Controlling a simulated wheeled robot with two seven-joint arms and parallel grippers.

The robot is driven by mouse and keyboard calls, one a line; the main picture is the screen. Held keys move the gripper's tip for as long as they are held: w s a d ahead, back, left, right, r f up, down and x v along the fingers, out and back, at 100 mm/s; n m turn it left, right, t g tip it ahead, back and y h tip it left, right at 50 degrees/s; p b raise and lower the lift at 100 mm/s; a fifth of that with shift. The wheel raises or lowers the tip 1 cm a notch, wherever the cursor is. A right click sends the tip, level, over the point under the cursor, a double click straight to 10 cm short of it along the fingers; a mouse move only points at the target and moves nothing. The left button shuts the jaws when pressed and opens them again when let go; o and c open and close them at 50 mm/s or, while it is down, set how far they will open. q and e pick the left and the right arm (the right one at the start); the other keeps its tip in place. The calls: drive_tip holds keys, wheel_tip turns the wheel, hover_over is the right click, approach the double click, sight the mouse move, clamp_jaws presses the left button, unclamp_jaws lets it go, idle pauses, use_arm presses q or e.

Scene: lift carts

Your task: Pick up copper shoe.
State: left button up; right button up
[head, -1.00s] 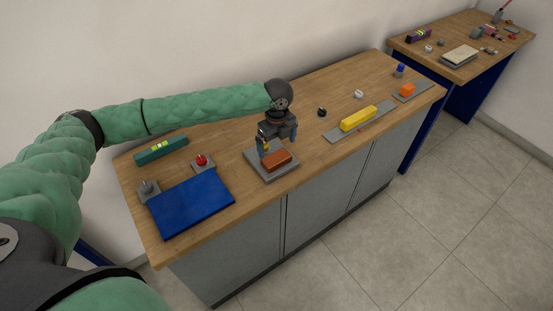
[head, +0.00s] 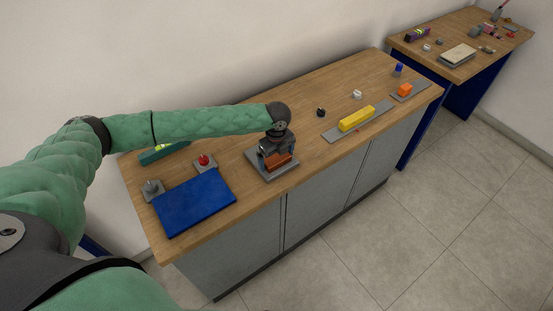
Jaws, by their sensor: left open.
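The copper shoe (head: 278,161) is a reddish-brown block lying on a grey square plate (head: 262,174) at the front edge of the wooden bench. My left gripper (head: 271,160) points down right at the block, with its fingers low around or beside it. It is open. The fingertips are small and partly hidden, so I cannot tell whether they touch the block. My right gripper is not in view.
A blue mat (head: 194,205) lies left on the bench (head: 236,125), near a red button (head: 204,160) and a grey knob (head: 152,187). A second table (head: 480,50) stands beyond.

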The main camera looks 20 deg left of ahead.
sight(277, 157)
use_arm(q)
drive_tip(key=c, duration=1.6)
drive_tip(key=shift+w+r, duration=0.1)
drive_tip(key=shift+c, duration=0.7)
drive_tip(key=shift+r, duration=0.15)
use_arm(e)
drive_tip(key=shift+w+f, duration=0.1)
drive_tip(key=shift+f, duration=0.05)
